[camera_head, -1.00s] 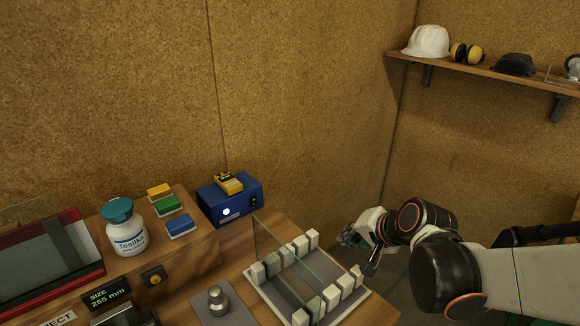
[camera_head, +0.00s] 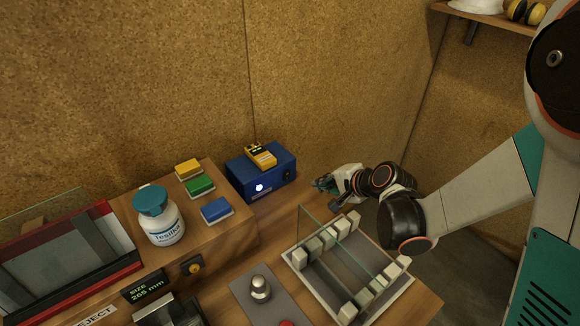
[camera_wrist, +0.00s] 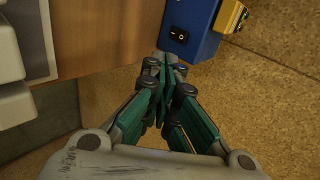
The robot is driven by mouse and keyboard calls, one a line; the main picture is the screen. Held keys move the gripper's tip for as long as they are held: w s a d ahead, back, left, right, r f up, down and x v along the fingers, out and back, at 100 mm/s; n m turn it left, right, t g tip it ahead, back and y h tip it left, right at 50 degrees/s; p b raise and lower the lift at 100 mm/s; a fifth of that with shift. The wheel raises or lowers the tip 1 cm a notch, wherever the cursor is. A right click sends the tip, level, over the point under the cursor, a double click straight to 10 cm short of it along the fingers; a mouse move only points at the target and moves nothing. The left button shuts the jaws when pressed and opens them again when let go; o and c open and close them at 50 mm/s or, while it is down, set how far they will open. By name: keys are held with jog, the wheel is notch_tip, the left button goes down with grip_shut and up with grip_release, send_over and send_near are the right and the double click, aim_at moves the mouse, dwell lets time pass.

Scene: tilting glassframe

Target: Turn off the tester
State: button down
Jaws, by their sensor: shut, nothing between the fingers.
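The tester is a blue box (camera_head: 270,178) at the back of the bench, with a lit white lamp (camera_head: 259,188) on its front. A yellow device (camera_head: 260,156) lies on top of it. The box also shows in the wrist view (camera_wrist: 201,40), where a black rocker switch (camera_wrist: 179,36) is on its face. My gripper (camera_head: 320,184) is shut and empty, just right of the box. In the wrist view its closed fingertips (camera_wrist: 167,62) are just below the switch, with a small gap apparent; contact cannot be told.
A rack with white blocks (camera_head: 297,259) holds an upright glass pane (camera_head: 335,245) in front of my gripper. A white bottle (camera_head: 160,222) and coloured blocks (camera_head: 201,186) stand on the raised shelf at left. A metal knob (camera_head: 260,288) is near the front. The cork wall is behind.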

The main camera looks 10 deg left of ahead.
aim_at(290, 172)
jog(key=shift+s+d, duration=0.1)
jog(key=b+x, duration=0.2)
jog(key=x, duration=0.7)
jog(key=shift+f+b, duration=0.25)
jog(key=shift+b, duration=0.15)
jog(key=shift+w+a, duration=1)
jog(key=shift+a, duration=0.15)
jog(key=shift+w+a+r+b, duration=0.25)
jog(key=shift+w+a+b, duration=0.15)
jog(key=shift+w+a, duration=0.2)
jog(key=shift+w+a+r, duration=0.15)
jog(key=shift+w+a, duration=0.1)
jog(key=shift+a, duration=0.15)
jog(key=shift+r, duration=0.15)
